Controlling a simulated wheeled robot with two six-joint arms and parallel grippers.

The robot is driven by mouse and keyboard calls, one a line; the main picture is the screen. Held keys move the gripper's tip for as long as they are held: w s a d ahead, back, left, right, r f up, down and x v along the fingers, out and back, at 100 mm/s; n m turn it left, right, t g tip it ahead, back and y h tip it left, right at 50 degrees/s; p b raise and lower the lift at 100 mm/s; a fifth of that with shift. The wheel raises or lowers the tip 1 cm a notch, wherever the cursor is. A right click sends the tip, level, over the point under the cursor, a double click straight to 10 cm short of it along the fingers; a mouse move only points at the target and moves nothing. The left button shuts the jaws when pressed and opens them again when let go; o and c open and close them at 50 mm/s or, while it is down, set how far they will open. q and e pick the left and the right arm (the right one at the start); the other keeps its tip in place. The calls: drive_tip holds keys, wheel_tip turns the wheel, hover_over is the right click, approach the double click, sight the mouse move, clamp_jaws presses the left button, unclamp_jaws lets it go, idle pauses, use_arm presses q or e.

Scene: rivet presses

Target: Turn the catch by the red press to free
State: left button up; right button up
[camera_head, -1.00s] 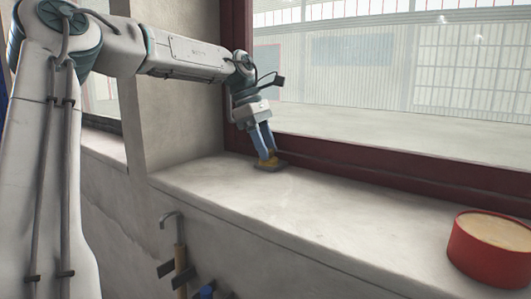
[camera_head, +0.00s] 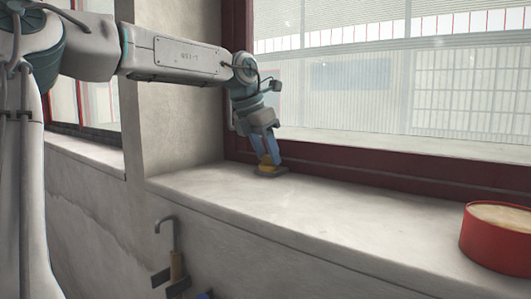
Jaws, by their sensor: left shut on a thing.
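The catch (camera_head: 271,170) is a small yellow-brown piece on a dark flat base. It sits on the pale window sill close to the dark red frame. My left gripper (camera_head: 267,161), with blue fingers, reaches down from the left and is shut on the catch. The fingers hide part of it, so I cannot tell its exact angle. My right gripper is not in view. I see nothing that I can clearly name as the red press.
A round red tub (camera_head: 497,238) with a beige top stands on the sill at the right. The sill (camera_head: 350,225) between is clear. A hooked metal tool (camera_head: 165,235) is below the sill edge. A window (camera_head: 400,80) is behind, with a wall pillar (camera_head: 180,90) at left.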

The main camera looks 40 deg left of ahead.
use_arm(q)
drive_tip(key=shift+r+n+y+p, duration=0.35)
drive_tip(key=shift+n+y+p, duration=0.15)
drive_tip(key=shift+n+p, duration=0.5)
drive_tip(key=shift+w+f+n+y+p, duration=0.15)
drive_tip(key=shift+n+y+p, duration=0.15)
drive_tip(key=shift+n+p, duration=0.55)
drive_tip(key=o, duration=0.6)
drive_tip(key=shift+o, duration=0.5)
drive_tip(key=shift+d+f, duration=0.1)
